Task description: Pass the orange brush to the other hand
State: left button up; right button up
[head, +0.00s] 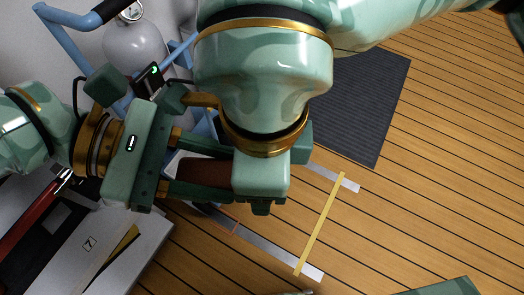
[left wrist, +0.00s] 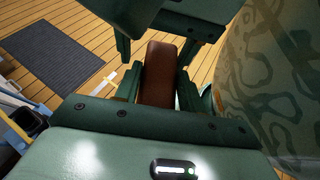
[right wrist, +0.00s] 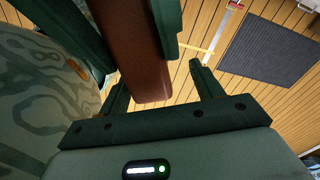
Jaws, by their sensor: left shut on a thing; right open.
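The brush (head: 205,173) shows as a reddish-brown block. My left gripper (head: 230,172) comes in from the left and is shut on it, with a finger on each side. In the left wrist view the brush (left wrist: 160,75) points away between the left fingers toward my right gripper. My right gripper (right wrist: 157,72) is open, and the brush's free end (right wrist: 150,88) lies between its spread fingers with a gap visible on the right side. In the head view my right arm and gripper body hide that end. Bristles are not visible.
A grey gas cylinder (head: 133,45) stands in a blue tube frame (head: 68,40) at the upper left. A pale surface (head: 110,260) is at the lower left. A dark mat (head: 365,110) and yellow strip (head: 320,225) lie on the open wooden floor at right.

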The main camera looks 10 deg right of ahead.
pick_arm(q)
jog(key=shift+s, duration=0.1)
pick_arm(e)
jog(key=c, duration=1.1)
pick_arm(q)
jog(key=o, duration=1.1)
